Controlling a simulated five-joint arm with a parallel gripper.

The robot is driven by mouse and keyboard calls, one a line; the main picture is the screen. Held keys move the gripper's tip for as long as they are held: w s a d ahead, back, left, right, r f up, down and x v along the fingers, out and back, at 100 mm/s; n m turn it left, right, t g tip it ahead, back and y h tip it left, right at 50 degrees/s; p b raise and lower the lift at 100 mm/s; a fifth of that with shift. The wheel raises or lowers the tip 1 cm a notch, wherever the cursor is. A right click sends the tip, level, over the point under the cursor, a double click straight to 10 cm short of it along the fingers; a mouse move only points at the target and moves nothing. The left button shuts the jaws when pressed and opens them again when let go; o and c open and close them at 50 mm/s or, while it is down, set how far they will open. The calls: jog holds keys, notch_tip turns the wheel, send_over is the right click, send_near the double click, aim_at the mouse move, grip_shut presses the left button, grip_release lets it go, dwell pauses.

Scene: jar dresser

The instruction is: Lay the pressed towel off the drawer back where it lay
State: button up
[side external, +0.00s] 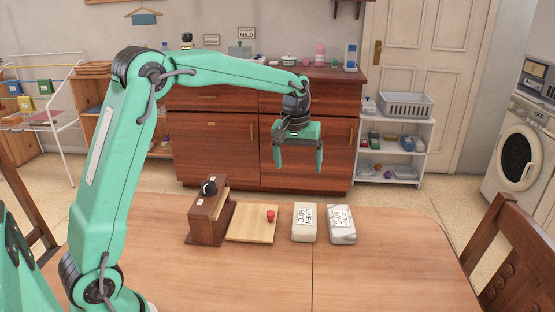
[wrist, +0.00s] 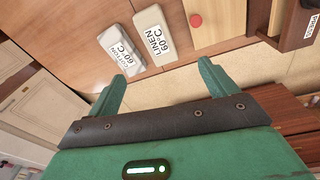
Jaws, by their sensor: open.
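The brown wooden press (side external: 208,215) with a black knob stands on the table. Its pale drawer board (side external: 250,225) extends to the right with a red knob (side external: 270,216) on it. The board carries no towel that I can see. A cream bundle labelled LINEN 60°C (side external: 304,232) lies just right of the board. A whiter bundle labelled COTTON 60°C (side external: 341,237) lies beside it. Both also show in the wrist view, linen (wrist: 152,45) and cotton (wrist: 119,38). My gripper (side external: 299,165) is open and empty, pointing down, raised beyond the table's far edge.
A wooden dresser (side external: 225,130) stands behind the table, with bottles on top. A white shelf (side external: 391,160) with a grey basket (side external: 405,105) is to its right. Chairs stand at both table sides. The table's right part (side external: 400,270) is bare.

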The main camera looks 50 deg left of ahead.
jog(key=s+d+r+m+t, duration=0.1)
jog(key=s+d+r+m, duration=0.1)
jog(key=s+r, duration=0.4)
jog(key=s+d+f+m+t, duration=0.1)
jog(key=s+m, duration=0.1)
jog(key=s, duration=0.9)
jog(key=s+d+f+m+t, duration=0.1)
jog(key=s+d+m+t, duration=0.1)
jog(key=s, duration=0.9)
jog(key=shift+s+d+m, duration=0.2)
jog(key=shift+s+m, duration=0.15)
jog(key=shift+m, duration=0.15)
jog(key=shift+f, duration=0.1)
